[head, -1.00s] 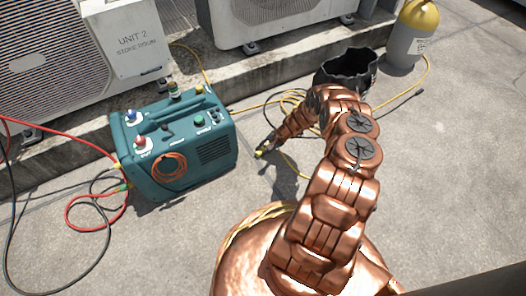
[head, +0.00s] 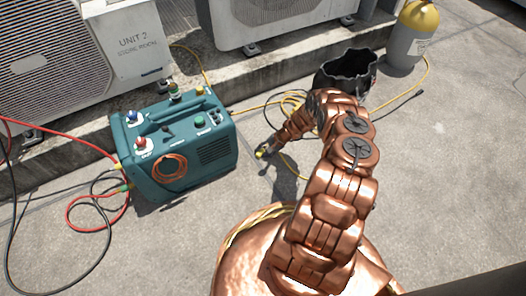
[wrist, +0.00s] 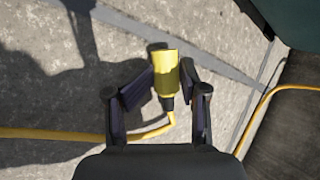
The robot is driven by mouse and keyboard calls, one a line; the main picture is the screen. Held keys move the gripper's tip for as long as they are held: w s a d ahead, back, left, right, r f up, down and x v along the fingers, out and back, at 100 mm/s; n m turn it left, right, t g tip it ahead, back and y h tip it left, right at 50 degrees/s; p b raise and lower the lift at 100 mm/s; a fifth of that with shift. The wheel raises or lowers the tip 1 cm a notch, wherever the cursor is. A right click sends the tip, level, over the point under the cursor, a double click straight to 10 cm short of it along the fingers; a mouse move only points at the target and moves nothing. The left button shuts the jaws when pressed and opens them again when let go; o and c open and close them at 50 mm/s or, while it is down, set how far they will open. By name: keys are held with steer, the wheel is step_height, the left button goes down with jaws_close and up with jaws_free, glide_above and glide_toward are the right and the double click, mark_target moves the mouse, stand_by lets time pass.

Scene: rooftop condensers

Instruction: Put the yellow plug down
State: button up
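The yellow plug (wrist: 166,73) is a short yellow cylinder with a dark collar and a yellow cord at its near end. In the wrist view it sits between the two fingertips of my gripper (wrist: 167,80), which touch it on both sides. In the head view the plug (head: 261,153) shows as a small yellow spot at the end of my gripper (head: 266,150), low over the concrete right of the teal machine. Whether the plug touches the ground cannot be told.
The teal machine (head: 180,148) stands just left of my gripper, with red and black hoses further left. A black bucket (head: 346,72) and a grey-yellow cylinder (head: 407,45) stand behind my arm. Yellow cord (wrist: 50,133) runs over the concrete. Open floor lies at right.

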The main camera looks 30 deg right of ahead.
steer(key=shift+w+d+r, duration=0.1)
steer(key=shift+r, duration=0.15)
steer(key=shift+r, duration=0.4)
steer(key=p+v, duration=0.5)
steer(key=v, duration=0.7)
steer(key=s+a+r+n+g+h, duration=0.1)
steer(key=s+a+r+n+g, duration=0.1)
steer(key=a+r, duration=0.65)
steer(key=s+a+r+n+g, duration=0.2)
steer(key=s+a+r+n, duration=0.15)
steer(key=r, duration=0.95)
steer(key=s+a+r+n+g+h, duration=0.1)
steer(key=s+a+r+g, duration=0.1)
steer(key=a+r, duration=0.7)
steer(key=s+a+r+n+g+h, duration=0.1)
steer(key=s+a+r+n, duration=0.15)
steer(key=s+r, duration=0.35)
steer(key=s+a+r+n+h, duration=0.1)
steer(key=s+a+r, duration=0.3)
steer(key=s+r, duration=0.15)
steer(key=s+a+r+n+h, duration=0.1)
steer(key=s+r, duration=0.1)
steer(key=s, duration=0.5)
steer(key=s+a+r+n+h, duration=0.1)
steer(key=s+a+r+n, duration=0.1)
steer(key=s, duration=0.6)
steer(key=shift+s+g, duration=0.25)
steer(key=shift+g, duration=0.05)
steer(key=shift+r, duration=0.1)
